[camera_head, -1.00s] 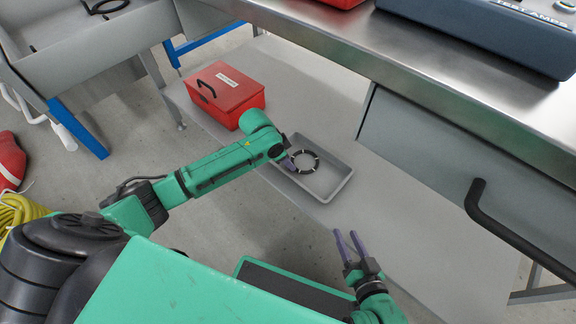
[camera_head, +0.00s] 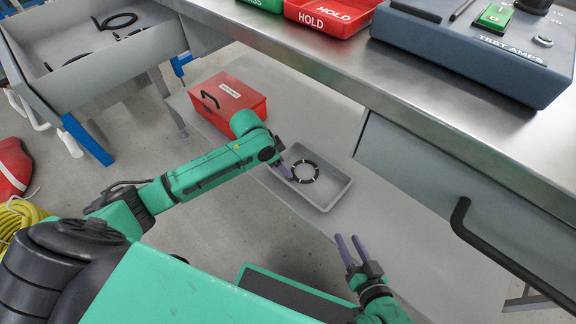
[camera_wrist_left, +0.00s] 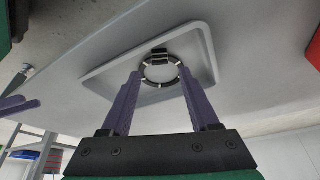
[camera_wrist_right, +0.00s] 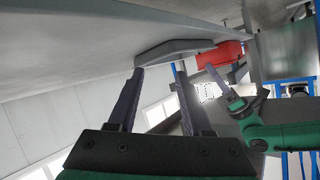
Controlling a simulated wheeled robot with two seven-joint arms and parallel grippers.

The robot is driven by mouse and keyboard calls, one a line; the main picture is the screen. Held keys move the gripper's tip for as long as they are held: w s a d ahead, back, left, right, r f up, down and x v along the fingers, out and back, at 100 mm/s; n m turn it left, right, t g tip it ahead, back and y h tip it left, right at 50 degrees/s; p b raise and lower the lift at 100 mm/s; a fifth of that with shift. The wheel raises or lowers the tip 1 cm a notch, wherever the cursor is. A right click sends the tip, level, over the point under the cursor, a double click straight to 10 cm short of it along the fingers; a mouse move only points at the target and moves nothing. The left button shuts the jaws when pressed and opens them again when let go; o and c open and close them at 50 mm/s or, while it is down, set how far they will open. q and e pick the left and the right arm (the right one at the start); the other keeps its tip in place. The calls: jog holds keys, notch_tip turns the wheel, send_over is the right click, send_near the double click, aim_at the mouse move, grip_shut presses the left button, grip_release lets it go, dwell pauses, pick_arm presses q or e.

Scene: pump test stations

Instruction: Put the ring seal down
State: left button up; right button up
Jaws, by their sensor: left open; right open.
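The ring seal is a black ring with pale marks (camera_head: 305,171), lying in a shallow grey tray (camera_head: 327,203) on the lower shelf. It also shows in the left wrist view (camera_wrist_left: 160,84), with a small dark block at its rim. My left gripper (camera_head: 287,172) is at the tray's left side, next to the ring; in its wrist view the open fingers (camera_wrist_left: 160,75) point toward the ring with nothing between them. My right gripper (camera_head: 349,240) is open and empty, in front of the tray. The tray also shows ahead of it in the right wrist view (camera_wrist_right: 175,50).
A red box with a black handle (camera_head: 228,98) stands on the shelf (camera_head: 400,215) behind the tray. The steel bench (camera_head: 330,66) overhangs it, with a drawer and black handle (camera_head: 462,222) at right. A grey bin (camera_head: 85,75) with black parts is at upper left.

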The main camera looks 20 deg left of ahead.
pick_arm(q)
jog(key=p+v, duration=0.2)
jog(key=v, duration=0.4)
jog(key=s+d+f+n+t+h, duration=0.1)
jog(key=s+d+f+n+t, duration=0.1)
jog(key=s+d, duration=0.4)
jog(key=s+d+f+n+t+h, duration=0.2)
jog(key=s+d+f+n+t, duration=0.1)
jog(key=s+d, duration=0.3)
jog(key=shift+s+d+n+t, duration=0.2)
jog(key=shift+s+n+t, duration=0.5)
pick_arm(e)
jog(key=r+g, duration=0.1)
jog(key=d+r, duration=0.1)
jog(key=r, duration=0.1)
jog(key=shift+w+d+n+g+h, duration=0.1)
jog(key=shift+n+g+h, duration=0.2)
jog(key=shift+g, duration=0.1)
